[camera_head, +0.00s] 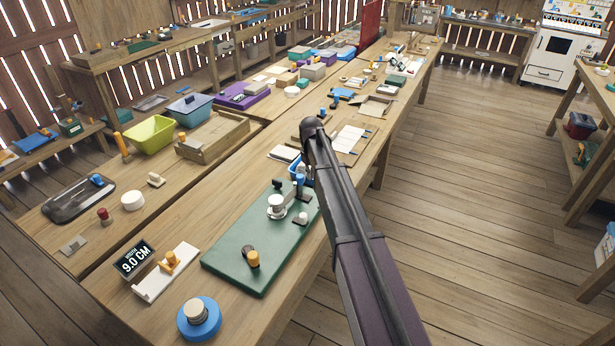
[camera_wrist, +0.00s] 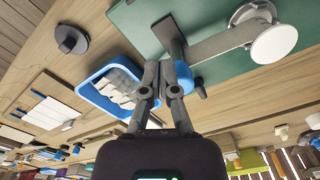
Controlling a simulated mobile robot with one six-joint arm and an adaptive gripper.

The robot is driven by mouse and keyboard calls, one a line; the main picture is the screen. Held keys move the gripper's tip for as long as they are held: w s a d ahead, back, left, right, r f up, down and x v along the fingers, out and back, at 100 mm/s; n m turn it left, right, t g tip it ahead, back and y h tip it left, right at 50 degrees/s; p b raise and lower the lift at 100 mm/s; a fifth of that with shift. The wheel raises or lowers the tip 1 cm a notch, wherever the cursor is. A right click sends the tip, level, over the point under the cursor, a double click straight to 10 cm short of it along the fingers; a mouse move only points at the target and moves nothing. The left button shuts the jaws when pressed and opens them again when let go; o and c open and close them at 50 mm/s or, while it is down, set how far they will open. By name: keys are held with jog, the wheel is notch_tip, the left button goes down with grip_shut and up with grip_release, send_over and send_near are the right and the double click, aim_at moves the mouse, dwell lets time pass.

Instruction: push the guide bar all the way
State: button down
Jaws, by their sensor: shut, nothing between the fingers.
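A flat grey bar (camera_wrist: 222,42) spans part of the green board (camera_head: 232,262) in the wrist view; it looks like the guide bar, but I cannot be sure. A dark post and a blue rounded knob (camera_wrist: 184,76) stand at its left end. White round discs (camera_wrist: 273,43) sit at its right end. My gripper (camera_wrist: 160,72) is shut and empty, its fingertips beside the blue knob. I cannot tell whether they touch it. In the head view my arm hides part of this area, and the blue knob (camera_head: 299,180) shows at the board's far end.
A blue tray (camera_wrist: 108,88) with pale pieces lies close to my fingers. A dark round knob (camera_wrist: 72,40) is on the bench beyond. On the near bench are a white rail with an orange piece (camera_head: 170,262), a width sign (camera_head: 134,260) and a blue disc (camera_head: 198,322).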

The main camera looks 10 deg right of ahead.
jog(key=shift+r+p, duration=2.4)
jog(key=shift+r, duration=0.25)
jog(key=shift+s, duration=0.1)
jog(key=s+d+m, duration=0.1)
jog(key=s+m, duration=0.1)
jog(key=s, duration=1.4)
jog(key=s+d+m, duration=0.2)
jog(key=s, duration=1.4)
jog(key=shift+d+m, duration=0.25)
jog(key=shift+m, duration=0.15)
